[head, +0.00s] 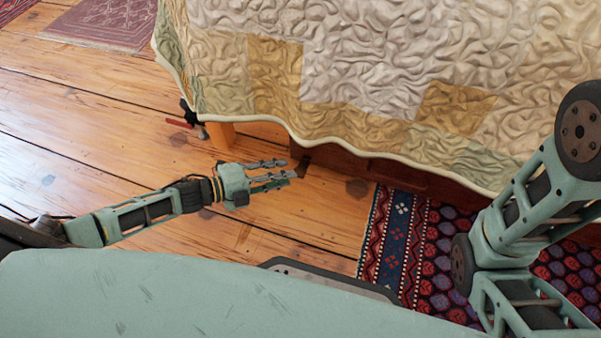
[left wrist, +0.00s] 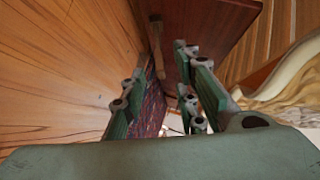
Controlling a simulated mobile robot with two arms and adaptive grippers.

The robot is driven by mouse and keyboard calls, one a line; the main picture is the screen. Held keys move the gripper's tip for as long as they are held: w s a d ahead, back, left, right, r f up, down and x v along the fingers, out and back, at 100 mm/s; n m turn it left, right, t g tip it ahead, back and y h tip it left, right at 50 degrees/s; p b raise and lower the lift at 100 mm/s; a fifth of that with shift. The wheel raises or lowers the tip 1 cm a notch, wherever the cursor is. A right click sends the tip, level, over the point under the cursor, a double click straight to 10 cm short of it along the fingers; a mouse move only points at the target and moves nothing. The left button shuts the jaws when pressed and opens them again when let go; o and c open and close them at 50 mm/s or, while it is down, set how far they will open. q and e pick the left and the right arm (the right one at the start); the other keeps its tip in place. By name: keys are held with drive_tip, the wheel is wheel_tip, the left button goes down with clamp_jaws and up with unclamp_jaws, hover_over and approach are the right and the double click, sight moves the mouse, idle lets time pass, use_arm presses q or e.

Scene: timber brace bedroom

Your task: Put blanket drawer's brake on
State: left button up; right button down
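The blanket drawer (head: 400,175) is a dark reddish-brown wooden box, low under the bed and mostly hidden by the quilt. Its panel fills the upper middle of the left wrist view (left wrist: 213,28). A small brown wooden piece (left wrist: 156,45) stands out beside the panel near the floor; I cannot tell whether it is the brake. My left gripper (head: 287,172) is low over the floorboards, just outside the quilt's hem near the drawer's left end. Its fingers are apart and nothing shows between them in the left wrist view (left wrist: 160,92). My right gripper is out of view.
A quilted blanket (head: 370,60) hangs over the bed's edge. A patterned rug (head: 420,240) lies right of the gripper. Floorboards (head: 90,130) to the left are clear.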

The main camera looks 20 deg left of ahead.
sight(299, 171)
use_arm(q)
drive_tip(key=b+x, duration=0.2)
drive_tip(key=x, duration=0.2)
drive_tip(key=shift+w+d+f, duration=0.15)
drive_tip(key=shift+f, duration=0.05)
drive_tip(key=shift+w+d+f+b, duration=0.1)
drive_tip(key=shift+w+d+b, duration=0.35)
drive_tip(key=shift+d, duration=0.1)
drive_tip(key=shift+c, duration=0.4)
clamp_jaws()
